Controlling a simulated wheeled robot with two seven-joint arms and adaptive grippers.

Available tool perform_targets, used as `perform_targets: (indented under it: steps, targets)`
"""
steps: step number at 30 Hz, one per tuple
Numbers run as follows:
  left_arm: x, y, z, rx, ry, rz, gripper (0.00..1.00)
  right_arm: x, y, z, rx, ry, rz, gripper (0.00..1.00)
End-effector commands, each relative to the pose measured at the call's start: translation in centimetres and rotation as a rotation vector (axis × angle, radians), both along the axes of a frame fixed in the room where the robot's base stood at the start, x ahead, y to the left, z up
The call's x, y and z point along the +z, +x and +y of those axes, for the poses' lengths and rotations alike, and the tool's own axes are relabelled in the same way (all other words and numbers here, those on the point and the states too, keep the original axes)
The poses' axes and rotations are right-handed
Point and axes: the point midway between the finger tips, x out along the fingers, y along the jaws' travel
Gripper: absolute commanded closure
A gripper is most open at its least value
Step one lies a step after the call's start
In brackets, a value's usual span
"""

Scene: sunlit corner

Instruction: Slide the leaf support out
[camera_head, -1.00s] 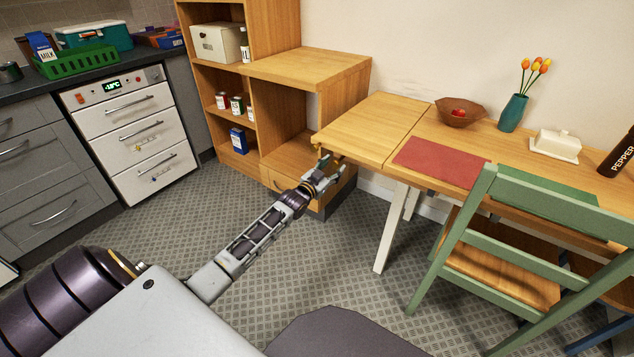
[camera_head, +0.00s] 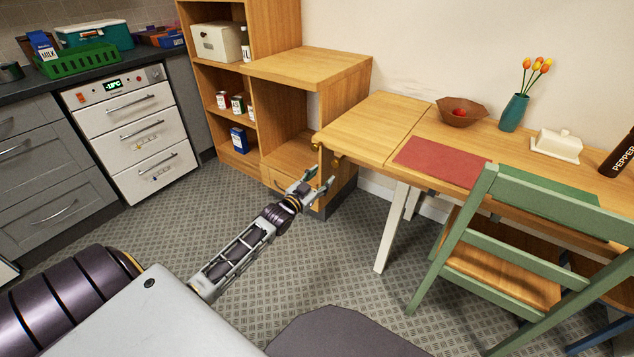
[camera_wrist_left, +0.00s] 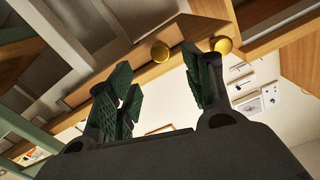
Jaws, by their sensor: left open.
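The wooden table's left leaf (camera_head: 372,128) is level with the rest of the top. Below its left end, small brass knobs (camera_head: 340,155) show in the head view. In the left wrist view, two round brass knobs show, one (camera_wrist_left: 160,51) on a wooden bar beneath the tabletop and the other (camera_wrist_left: 222,45) nearer the right finger. I cannot tell clearly which wooden part is the leaf support. My left gripper (camera_head: 321,177) is open and empty, just below the leaf's left end. Its green-padded fingers (camera_wrist_left: 160,76) point toward the knobs without closing on either. My right gripper is not in view.
A wooden shelf unit (camera_head: 310,66) stands close behind my left gripper. A green chair (camera_head: 452,232) stands at the table's front. A red placemat (camera_head: 440,162), bowl (camera_head: 462,111) and teal vase (camera_head: 513,112) are on the tabletop. The patterned floor between is clear.

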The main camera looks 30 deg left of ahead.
Motion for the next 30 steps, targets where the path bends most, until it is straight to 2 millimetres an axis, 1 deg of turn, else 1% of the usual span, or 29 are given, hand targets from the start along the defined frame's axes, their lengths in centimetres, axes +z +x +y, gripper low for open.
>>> perform_targets:
  steps: [3, 9, 30]
  targets:
    - [0.0, -0.8, 0.0, 0.000, 0.000, 0.000, 0.49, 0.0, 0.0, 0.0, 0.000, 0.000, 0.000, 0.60]
    - [0.0, -1.6, 0.1, 0.000, 0.000, 0.000, 0.49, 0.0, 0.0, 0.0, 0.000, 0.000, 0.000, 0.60]
    - [0.1, -1.7, 0.1, 0.000, 0.000, 0.000, 0.49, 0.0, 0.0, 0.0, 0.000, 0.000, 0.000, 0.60]
